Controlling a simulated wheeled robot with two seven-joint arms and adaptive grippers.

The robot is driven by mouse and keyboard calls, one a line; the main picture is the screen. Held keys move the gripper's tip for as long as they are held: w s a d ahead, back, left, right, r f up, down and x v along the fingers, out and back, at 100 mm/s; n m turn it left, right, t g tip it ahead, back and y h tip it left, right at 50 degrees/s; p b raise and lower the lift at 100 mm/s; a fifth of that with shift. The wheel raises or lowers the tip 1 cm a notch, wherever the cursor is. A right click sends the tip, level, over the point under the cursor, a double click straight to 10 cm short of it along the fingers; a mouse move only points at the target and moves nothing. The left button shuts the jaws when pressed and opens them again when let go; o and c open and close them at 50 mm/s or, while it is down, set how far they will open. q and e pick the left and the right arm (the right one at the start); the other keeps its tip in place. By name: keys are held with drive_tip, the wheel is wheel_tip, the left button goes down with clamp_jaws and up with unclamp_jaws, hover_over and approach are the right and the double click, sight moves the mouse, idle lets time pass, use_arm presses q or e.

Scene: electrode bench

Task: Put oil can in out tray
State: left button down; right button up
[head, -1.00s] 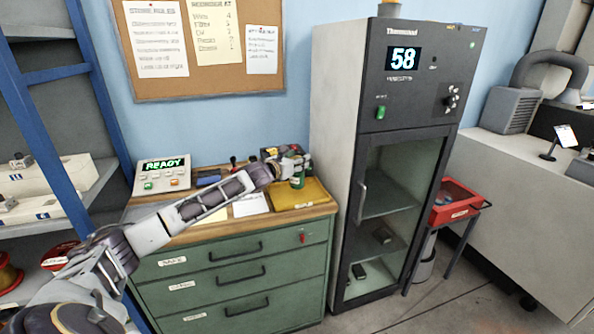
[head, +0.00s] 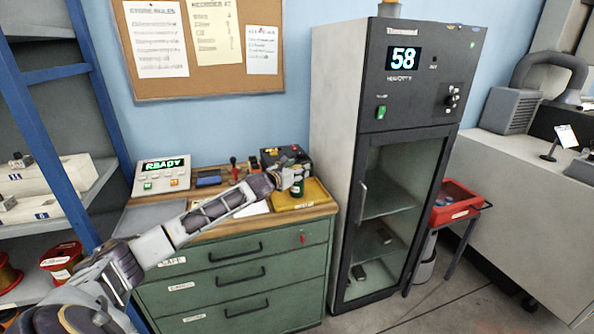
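The oil can is a small dark green can (head: 297,189) at the yellow tray (head: 316,198), which has a small label on its front edge and lies on the right end of the wooden bench top. My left gripper (head: 294,179) reaches in from the left and appears shut around the can's upper part. The fingers and wrist hide much of the can. The can is upright, low over or touching the tray; I cannot tell which. My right gripper is out of view.
A READY display box (head: 162,176), a blue block (head: 208,178) and a black box (head: 287,157) stand on the bench, with white paper under my arm. A tall cabinet (head: 400,150) reading 58 stands close right of the tray. A red bin (head: 455,203) sits beyond it.

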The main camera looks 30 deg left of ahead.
use_arm(q)
drive_tip(key=c, duration=1)
unclamp_jaws()
drive_tip(key=shift+c, duration=0.2)
drive_tip(key=o, duration=0.4)
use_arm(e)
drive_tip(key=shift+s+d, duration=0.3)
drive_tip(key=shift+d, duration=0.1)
use_arm(q)
drive_tip(key=shift+s, duration=0.1)
drive_tip(key=shift+s+a+r, duration=0.1)
drive_tip(key=shift+s, duration=0.75)
drive_tip(key=shift+s+a+r+b, duration=0.15)
drive_tip(key=shift+s+r, duration=0.1)
drive_tip(key=shift+s, duration=1.35)
drive_tip(key=shift+s+d+r+b, duration=0.15)
drive_tip(key=shift+s+r, duration=0.1)
drive_tip(key=shift+s, duration=1.3)
drive_tip(key=shift+s+a+r+b, duration=0.15)
drive_tip(key=shift+s+r, duration=0.1)
drive_tip(key=shift+s, duration=1.35)
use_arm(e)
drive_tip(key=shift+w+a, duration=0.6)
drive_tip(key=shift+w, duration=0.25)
